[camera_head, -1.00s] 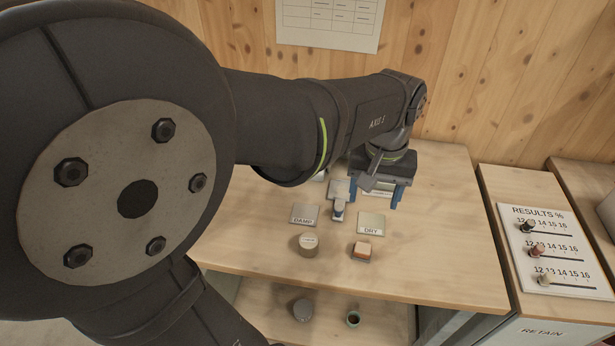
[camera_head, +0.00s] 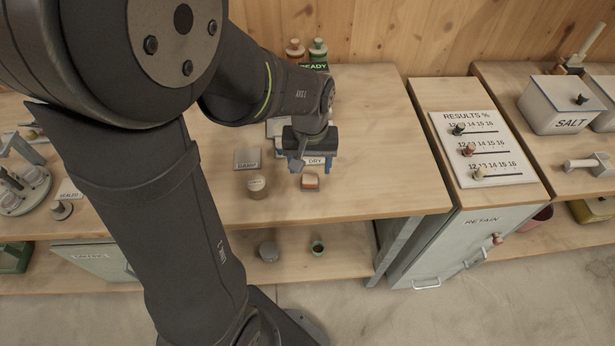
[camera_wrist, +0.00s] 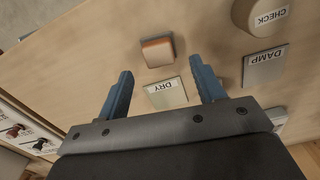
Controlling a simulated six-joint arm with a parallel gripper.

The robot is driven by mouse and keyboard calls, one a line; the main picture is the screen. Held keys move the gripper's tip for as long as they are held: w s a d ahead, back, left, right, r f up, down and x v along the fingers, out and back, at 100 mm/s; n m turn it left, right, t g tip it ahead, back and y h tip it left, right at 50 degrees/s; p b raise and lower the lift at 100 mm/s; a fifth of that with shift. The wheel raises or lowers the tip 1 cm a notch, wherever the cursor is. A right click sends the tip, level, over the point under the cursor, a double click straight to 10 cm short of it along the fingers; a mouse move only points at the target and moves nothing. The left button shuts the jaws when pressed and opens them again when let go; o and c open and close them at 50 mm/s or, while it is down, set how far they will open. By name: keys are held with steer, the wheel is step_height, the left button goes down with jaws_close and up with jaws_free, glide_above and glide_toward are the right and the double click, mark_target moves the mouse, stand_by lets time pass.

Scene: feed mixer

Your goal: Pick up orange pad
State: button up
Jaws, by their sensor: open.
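The orange pad (camera_head: 310,182) is a small block with a pale top and orange sides, lying on the wooden bench in front of the DRY plate (camera_head: 317,161). In the wrist view the pad (camera_wrist: 157,52) lies beyond my fingertips, between their lines, with the DRY plate (camera_wrist: 166,93) nearer. My gripper (camera_wrist: 160,80) is open and empty, with its two blue fingers apart. In the head view my gripper (camera_head: 303,165) hangs over the DRY plate, just behind the pad.
A round CHECK container (camera_head: 257,187) stands left of the pad, and a DAMP plate (camera_head: 246,159) lies behind it. The RESULTS board (camera_head: 485,148) is to the right. Bare bench (camera_head: 375,190) lies right of the pad. Two small round items sit on the lower shelf.

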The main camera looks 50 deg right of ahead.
mark_target(310, 178)
step_height(310, 178, down, 4)
steer(key=shift+s+a, duration=0.1)
steer(key=c, duration=1.1)
steer(key=shift+o, duration=0.2)
steer(key=shift+r, duration=0.2)
steer(key=shift+r, duration=0.6)
step_height(310, 178, up, 3)
steer(key=s+a+r, duration=0.2)
steer(key=s+r, duration=0.4)
steer(key=s, duration=0.5)
steer(key=shift+s+r, duration=0.25)
steer(key=shift+s, duration=0.05)
